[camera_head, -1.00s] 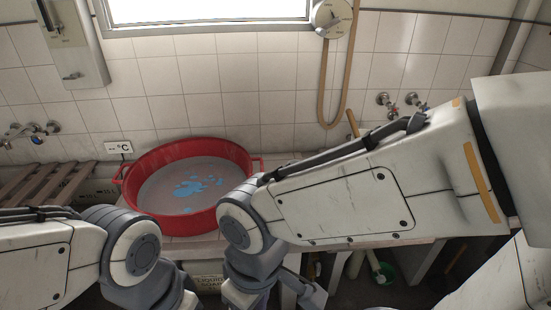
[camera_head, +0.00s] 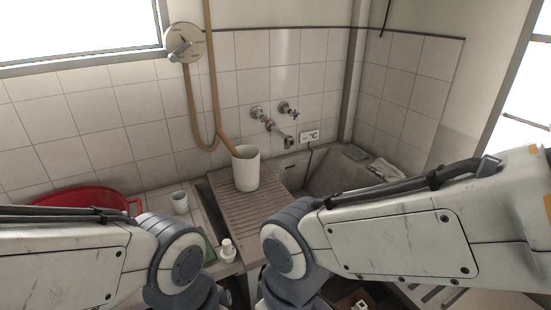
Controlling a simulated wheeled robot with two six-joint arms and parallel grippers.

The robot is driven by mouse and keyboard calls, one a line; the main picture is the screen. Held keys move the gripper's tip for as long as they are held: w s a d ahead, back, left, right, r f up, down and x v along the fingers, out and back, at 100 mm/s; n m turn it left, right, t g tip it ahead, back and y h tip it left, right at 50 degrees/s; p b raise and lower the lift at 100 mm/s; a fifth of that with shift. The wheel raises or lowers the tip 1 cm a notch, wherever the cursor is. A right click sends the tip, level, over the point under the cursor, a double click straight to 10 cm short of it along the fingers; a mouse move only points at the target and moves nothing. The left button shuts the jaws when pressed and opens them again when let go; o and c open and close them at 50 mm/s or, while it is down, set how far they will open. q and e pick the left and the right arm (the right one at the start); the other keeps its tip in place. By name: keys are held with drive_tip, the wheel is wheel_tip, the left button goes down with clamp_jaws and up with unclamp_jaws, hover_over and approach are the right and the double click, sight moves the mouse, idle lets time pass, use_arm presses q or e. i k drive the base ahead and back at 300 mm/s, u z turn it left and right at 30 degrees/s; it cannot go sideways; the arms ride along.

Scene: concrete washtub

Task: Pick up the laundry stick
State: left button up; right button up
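A wooden stick (camera_head: 229,144), which looks like the laundry stick, leans out of a white cylindrical container (camera_head: 246,172). Its upper end points up and left; its lower part is hidden inside the container. The container stands upright on the ribbed concrete washboard surface. My two arms reach in from the left and right in front of the counter. Their wrists bend down past the bottom edge, so neither gripper shows. Both arms are apart from the container.
A red basin (camera_head: 85,197) is partly hidden behind my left arm. A small cup (camera_head: 180,202) and a white bottle (camera_head: 227,250) stand left of the ribbed surface (camera_head: 258,203). The concrete sink (camera_head: 337,172) lies right, below wall taps (camera_head: 270,121). A hose (camera_head: 190,110) hangs on the wall.

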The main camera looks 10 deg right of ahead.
sight(223, 137)
drive_tip(key=k, duration=0.5)
drive_tip(key=z, duration=0.95)
drive_tip(key=i, duration=0.4)
drive_tip(key=u, duration=0.8)
drive_tip(key=i, duration=1)
